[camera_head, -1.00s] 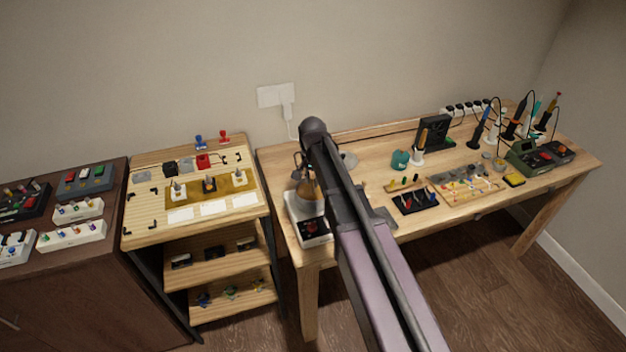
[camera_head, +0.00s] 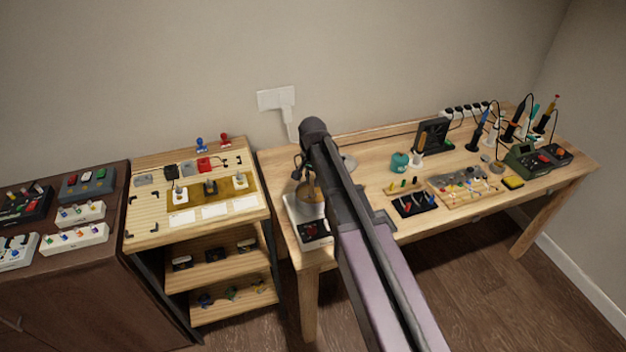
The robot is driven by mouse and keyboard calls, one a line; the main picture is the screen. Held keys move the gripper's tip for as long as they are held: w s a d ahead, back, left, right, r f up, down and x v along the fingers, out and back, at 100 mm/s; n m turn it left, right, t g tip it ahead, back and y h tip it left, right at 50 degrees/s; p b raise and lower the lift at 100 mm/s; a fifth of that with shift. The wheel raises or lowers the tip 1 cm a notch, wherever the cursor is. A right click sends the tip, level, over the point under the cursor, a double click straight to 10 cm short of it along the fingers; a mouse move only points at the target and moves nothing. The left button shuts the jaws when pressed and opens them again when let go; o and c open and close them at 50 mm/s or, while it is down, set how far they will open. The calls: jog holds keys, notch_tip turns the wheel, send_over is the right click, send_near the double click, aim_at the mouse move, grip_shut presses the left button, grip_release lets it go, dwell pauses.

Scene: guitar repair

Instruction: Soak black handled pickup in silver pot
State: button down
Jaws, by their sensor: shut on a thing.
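A silver pot (camera_head: 309,207), partly hidden by my arm, stands on the hot plate at the left end of the long workbench. Its inside looks amber-brown. My gripper (camera_head: 299,165) shows only as small dark parts at and just above the pot. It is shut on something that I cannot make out. I cannot tell whether that thing touches the pot's contents.
The hot plate (camera_head: 315,231) is close to the bench's left front edge. A grey disc (camera_head: 349,161) lies behind my arm. A tray of small tools (camera_head: 413,205), a teal container (camera_head: 399,162) and several soldering tools stand farther right. A gap separates bench and stand (camera_head: 145,235).

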jog(key=shift+r+p, duration=2.2)
jog(key=shift+r, duration=0.15)
jog(key=shift+r, duration=0.1)
dwell(1.7)
jog(key=shift+r+p, duration=1.95)
jog(key=shift+p, duration=0.1)
